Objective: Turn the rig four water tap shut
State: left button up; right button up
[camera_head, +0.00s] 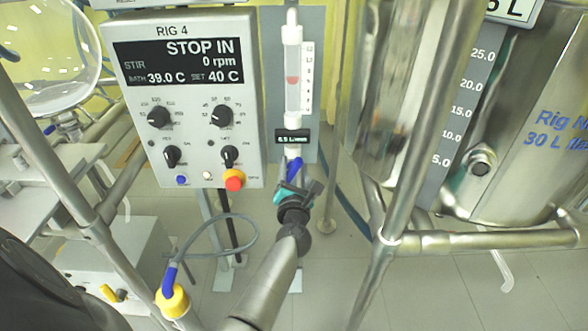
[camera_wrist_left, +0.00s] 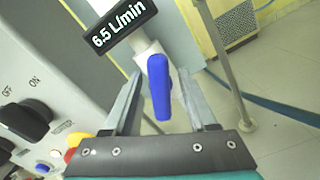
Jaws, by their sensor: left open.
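The rig four water tap has a blue lever (camera_head: 294,168) below the flow meter (camera_head: 292,75). In the left wrist view the blue lever (camera_wrist_left: 159,88) stands between my two fingers, with a gap on each side. The white tap body (camera_wrist_left: 148,52) shows behind it. My left gripper (camera_head: 294,182) is open around the lever, not clamped on it. The flow display (camera_wrist_left: 120,22) reads 6.5 L/min, and a red float sits partway up the meter tube. My right gripper is not in view.
The RIG 4 control box (camera_head: 185,95), with black knobs and a red stop button (camera_head: 234,181), stands close left of the tap. A steel vessel (camera_head: 520,120) and metal frame tubes (camera_head: 480,240) stand to the right. A round glass flask (camera_head: 45,50) is at far left.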

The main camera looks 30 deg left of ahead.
pick_arm(q)
jog(key=shift+c, duration=0.3)
grip_shut()
